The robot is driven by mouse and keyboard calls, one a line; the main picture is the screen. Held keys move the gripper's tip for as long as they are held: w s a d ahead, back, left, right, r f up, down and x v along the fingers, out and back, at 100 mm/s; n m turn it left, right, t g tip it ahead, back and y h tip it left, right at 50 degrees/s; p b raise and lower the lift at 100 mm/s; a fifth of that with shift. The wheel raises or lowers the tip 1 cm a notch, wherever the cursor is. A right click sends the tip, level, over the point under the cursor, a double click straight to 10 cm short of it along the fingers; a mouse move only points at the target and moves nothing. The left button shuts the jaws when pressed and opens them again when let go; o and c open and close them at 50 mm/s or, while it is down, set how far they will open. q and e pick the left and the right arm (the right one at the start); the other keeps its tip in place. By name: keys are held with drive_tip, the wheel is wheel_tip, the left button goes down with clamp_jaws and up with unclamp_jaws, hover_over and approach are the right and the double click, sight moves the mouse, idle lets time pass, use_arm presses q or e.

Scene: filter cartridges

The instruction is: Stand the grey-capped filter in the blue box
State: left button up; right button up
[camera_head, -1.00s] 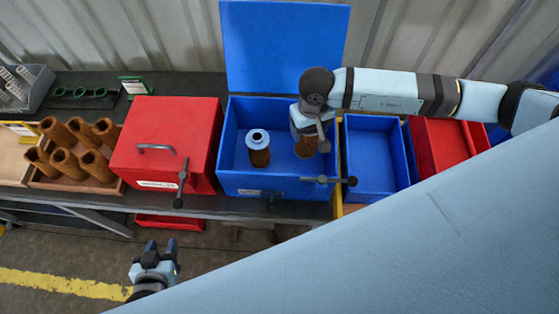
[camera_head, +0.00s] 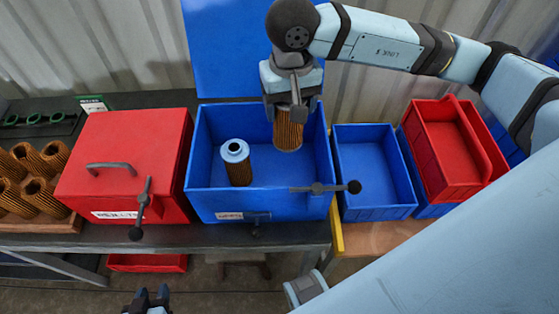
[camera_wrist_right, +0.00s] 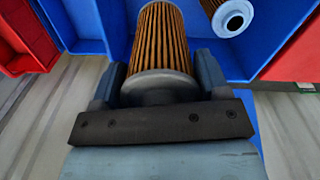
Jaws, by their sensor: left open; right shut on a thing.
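The blue box (camera_head: 255,207) stands on the bench with its lid raised at the back. My right gripper (camera_head: 290,106) is above the box's right part and shut on a filter (camera_head: 288,134) with brown pleats. The filter hangs roughly upright within the box's outline; I cannot tell whether it touches the floor. In the right wrist view its grey cap (camera_wrist_right: 158,82) shows between the fingers. Another filter (camera_head: 237,162), with a pale blue cap, stands upright in the box's left part. My left gripper (camera_head: 147,300) is open and empty, low in front of the bench.
A closed red box (camera_head: 125,160) with a handle stands to the left. Brown filters (camera_head: 30,175) sit in a wooden tray at the far left. An empty blue bin (camera_head: 372,165) and a red bin (camera_head: 452,150) are to the right. A black-knobbed latch (camera_head: 325,188) crosses the blue box's front.

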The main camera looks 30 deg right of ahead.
wheel_tip(320, 180, down, 16)
drive_tip(key=shift+r+p, duration=0.15)
drive_tip(key=shift+p, duration=0.25)
drive_tip(key=shift+f+b, duration=0.2)
drive_tip(key=shift+b, duration=0.1)
drive_tip(key=o, duration=1)
drive_tip(key=shift+c, duration=0.2)
drive_tip(key=shift+r, duration=0.1)
